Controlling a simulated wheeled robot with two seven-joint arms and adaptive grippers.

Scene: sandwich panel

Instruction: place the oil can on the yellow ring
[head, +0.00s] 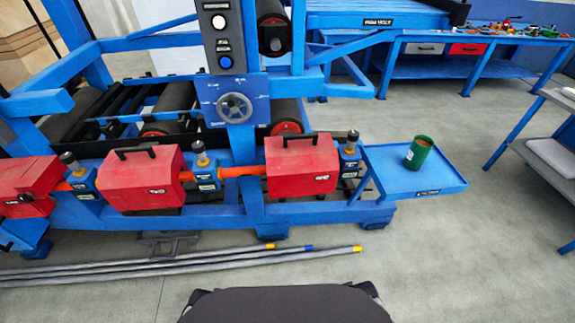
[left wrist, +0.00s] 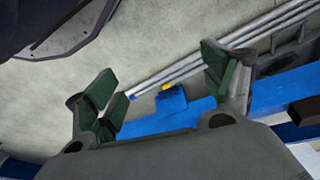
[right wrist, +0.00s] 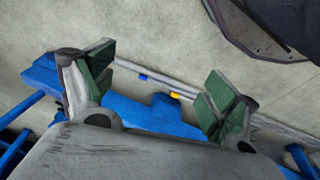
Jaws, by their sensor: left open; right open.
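I cannot make out a clear yellow ring on the tray. Small oiler posts with dull yellow collars (head: 201,160) stand between the red boxes. My left gripper (left wrist: 162,85) is open and empty in the left wrist view. My right gripper (right wrist: 157,85) is open and empty in the right wrist view. Neither gripper shows in the head view, and both are away from the can.
Red boxes (head: 302,168) line the blue machine frame, with a handwheel (head: 234,107) above. Long grey pipes (head: 210,262) with yellow and blue ends lie on the floor. A blue workbench (head: 440,50) with small parts stands behind. The floor right of the tray is clear.

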